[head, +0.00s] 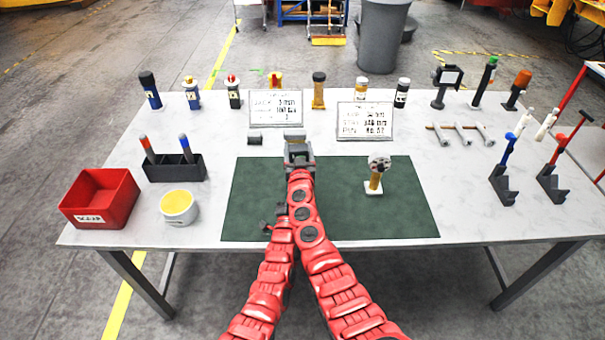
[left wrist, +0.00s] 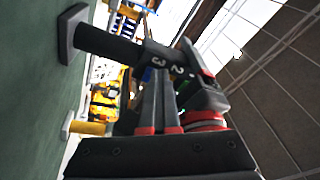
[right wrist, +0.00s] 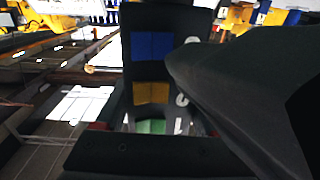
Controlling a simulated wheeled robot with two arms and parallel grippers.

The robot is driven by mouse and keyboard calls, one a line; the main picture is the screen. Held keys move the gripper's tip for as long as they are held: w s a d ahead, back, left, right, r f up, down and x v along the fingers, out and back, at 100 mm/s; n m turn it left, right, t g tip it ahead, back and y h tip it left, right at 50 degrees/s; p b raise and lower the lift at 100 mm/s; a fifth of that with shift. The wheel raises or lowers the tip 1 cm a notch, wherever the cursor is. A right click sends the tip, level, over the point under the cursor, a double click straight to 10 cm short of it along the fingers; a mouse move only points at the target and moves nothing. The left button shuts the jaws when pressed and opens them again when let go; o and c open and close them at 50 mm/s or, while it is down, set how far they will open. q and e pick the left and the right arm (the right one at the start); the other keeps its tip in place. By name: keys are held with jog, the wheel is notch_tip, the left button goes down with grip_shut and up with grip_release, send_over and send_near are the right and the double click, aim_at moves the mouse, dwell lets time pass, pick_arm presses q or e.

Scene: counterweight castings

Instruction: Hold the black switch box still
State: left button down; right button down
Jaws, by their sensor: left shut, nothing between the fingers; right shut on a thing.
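The black switch box shows in the right wrist view (right wrist: 152,75), with blue, yellow and green panels and white numerals beside them. My right gripper (head: 298,150) is shut on it over the green mat (head: 245,190). In the head view this gripper mostly hides the box. In the left wrist view a dark body with white numerals (left wrist: 160,58) rises from a flat base at the mat; it looks like the same box. My left gripper (left wrist: 158,85) is shut and empty, close by it. In the head view the left gripper is largely hidden among the red arm links.
A yellow-handled piece with a round grey head (head: 376,180) stands on the mat at right. A red bin (head: 100,200), a white cup (head: 178,207) and a black holder (head: 174,168) are at left. Two sign cards (head: 365,121) and several tools line the back.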

jog(key=shift+s+a+f, duration=0.1)
jog(key=shift+a+f, duration=0.15)
jog(key=shift+f, duration=0.15)
pick_arm(q)
jog(key=s+a, duration=0.2)
jog(key=a, duration=0.1)
jog(key=s+a, duration=0.1)
jog(key=shift+a+f, duration=0.1)
jog(key=shift+a, duration=0.05)
pick_arm(e)
jog(key=shift+c, duration=2.2)
grip_release()
jog(key=o, duration=0.4)
jog(key=shift+w, duration=0.2)
pick_arm(q)
jog(key=shift+w+f, duration=0.1)
jog(key=shift+w, duration=0.05)
pick_arm(e)
jog(key=shift+o, duration=0.2)
jog(key=shift+d+r, duration=0.1)
jog(key=shift+r, duration=0.05)
jog(key=shift+s, duration=0.2)
